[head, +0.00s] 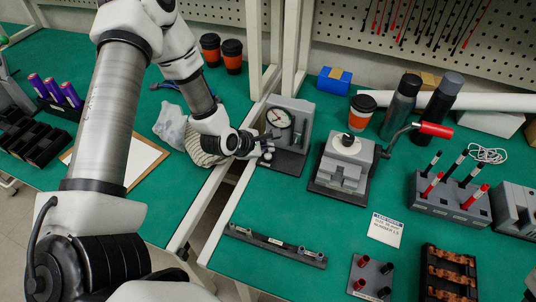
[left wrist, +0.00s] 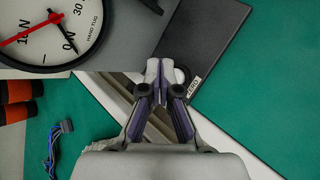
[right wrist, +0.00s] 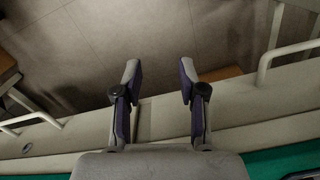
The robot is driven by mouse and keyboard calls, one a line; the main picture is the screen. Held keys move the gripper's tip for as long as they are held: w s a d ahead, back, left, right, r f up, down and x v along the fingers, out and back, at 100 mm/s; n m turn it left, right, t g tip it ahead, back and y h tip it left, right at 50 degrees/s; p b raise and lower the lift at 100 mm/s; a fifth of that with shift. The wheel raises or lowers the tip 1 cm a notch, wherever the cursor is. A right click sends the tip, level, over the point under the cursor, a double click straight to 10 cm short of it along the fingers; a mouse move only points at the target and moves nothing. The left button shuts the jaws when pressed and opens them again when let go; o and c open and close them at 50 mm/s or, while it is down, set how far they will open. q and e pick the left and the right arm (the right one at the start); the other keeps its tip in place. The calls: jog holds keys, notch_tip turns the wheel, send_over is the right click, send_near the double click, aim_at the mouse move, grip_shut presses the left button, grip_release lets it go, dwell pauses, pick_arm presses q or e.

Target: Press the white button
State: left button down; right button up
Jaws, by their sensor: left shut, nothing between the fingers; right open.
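The gauge device, a grey block with a round dial (head: 279,118), stands near the left edge of the right-hand table. My left gripper (head: 267,150) is shut and empty at the device's lower front. In the left wrist view, the shut fingertips (left wrist: 153,68) are close to a small pale round part (left wrist: 182,74), probably the white button, beside a small label (left wrist: 194,87). The fingers partly hide it, and I cannot tell whether they touch it. The dial (left wrist: 50,30) shows at upper left. My right gripper (right wrist: 158,75) is open and empty, away from the device.
A grey press with a red-handled lever (head: 345,165) stands right of the device. Dark bottles (head: 402,105), a marker rack (head: 450,197) and a busbar tray (head: 448,275) are further right. A gap separates the two green tables. Upright frame posts stand behind the device.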

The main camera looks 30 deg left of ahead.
aim_at(267, 156)
pick_arm(q)
jog(key=shift+f, duration=0.1)
dwell(0.7)
jog(key=shift+f+b, duration=0.35)
jog(key=shift+b, duration=0.3)
jog(key=shift+f+b, duration=0.5)
jog(key=shift+b, duration=0.1)
dwell(0.4)
jog(key=shift+r, duration=0.1)
jog(key=shift+r+p, duration=0.6)
jog(key=shift+r, duration=0.25)
jog(key=shift+r+p, duration=1.7)
jog(key=shift+r, duration=0.8)
